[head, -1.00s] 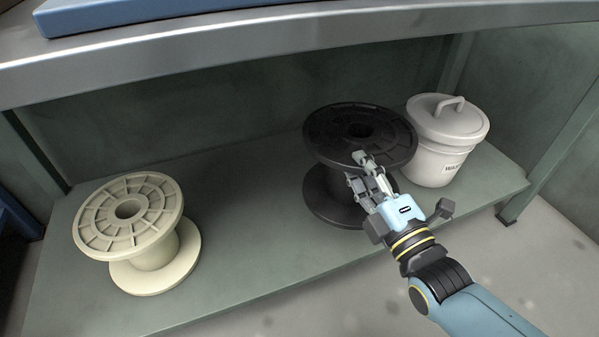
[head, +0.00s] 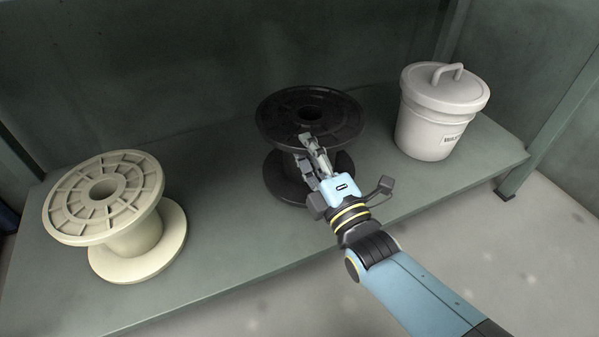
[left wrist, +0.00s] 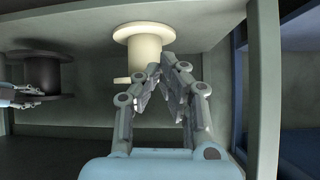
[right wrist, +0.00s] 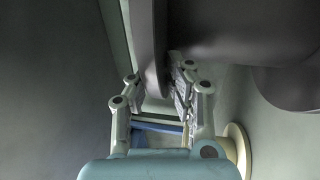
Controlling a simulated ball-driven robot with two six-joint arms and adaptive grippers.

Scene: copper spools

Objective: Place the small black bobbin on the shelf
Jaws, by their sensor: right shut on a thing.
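The black bobbin (head: 310,108) is upright over the green-grey shelf board (head: 225,240). I cannot tell whether its base touches the board. My right gripper (head: 306,142) is shut on the front edge of its upper flange. In the right wrist view, the dark flange (right wrist: 150,45) runs between the finger pads (right wrist: 160,85). The bobbin also shows in the left wrist view (left wrist: 44,70), at the left. My left gripper (left wrist: 160,68) shows only in the left wrist view. Its fingertips are close together with nothing seen between them.
A cream spool (head: 140,235) stands on the board at the left; it shows beyond my left fingers (left wrist: 142,45). A lidded white bucket (head: 425,130) stands at the right. Bare board lies between spool and bobbin, and between bobbin and bucket. A post (head: 565,105) stands at the right end.

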